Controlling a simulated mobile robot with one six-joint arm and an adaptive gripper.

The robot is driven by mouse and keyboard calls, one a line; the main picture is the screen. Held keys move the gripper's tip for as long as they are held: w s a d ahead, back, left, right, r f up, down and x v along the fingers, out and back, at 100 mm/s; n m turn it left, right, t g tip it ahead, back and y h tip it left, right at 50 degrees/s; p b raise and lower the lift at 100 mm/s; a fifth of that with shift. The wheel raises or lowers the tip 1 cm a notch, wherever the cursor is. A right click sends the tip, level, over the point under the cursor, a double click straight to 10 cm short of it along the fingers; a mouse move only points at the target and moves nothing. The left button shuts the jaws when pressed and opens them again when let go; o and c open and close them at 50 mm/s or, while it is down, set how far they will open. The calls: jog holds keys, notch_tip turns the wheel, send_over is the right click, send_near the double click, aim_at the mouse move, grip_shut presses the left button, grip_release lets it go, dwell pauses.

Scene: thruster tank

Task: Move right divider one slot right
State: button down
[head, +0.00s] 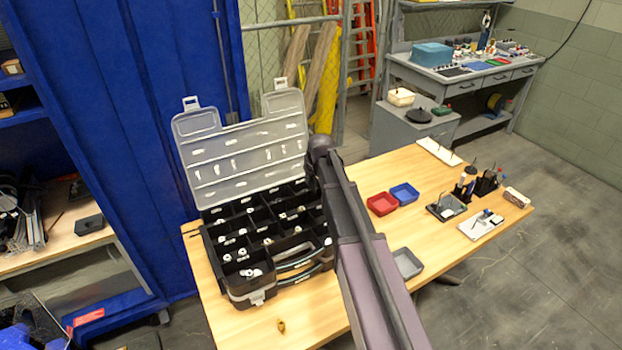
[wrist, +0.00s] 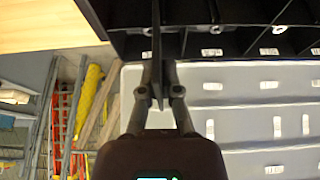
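The black organizer case (head: 262,290) stands on the wooden table with its clear lid (head: 240,150) open at the back. Its black compartments hold small white parts. My arm crosses in front of the case's right side and hides my gripper and the right divider in the head view. In the wrist view, my gripper (wrist: 158,68) has its two fingers close on either side of a thin dark divider (wrist: 156,30), seen edge-on, and appears shut on it. The divider reaches past the case's edge between the fingers.
On the table (head: 305,325) right of my arm are a red bin (head: 382,204), a blue bin (head: 405,193) and a grey bin (head: 407,263). Small tools and stands are farther right. A small brass piece (head: 281,326) lies near the front edge.

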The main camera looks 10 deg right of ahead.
aim_at(310, 187)
jog(key=shift+f+b, duration=1.85)
jog(key=shift+f, duration=0.1)
jog(key=shift+f+b, duration=3.6)
dwell(2.4)
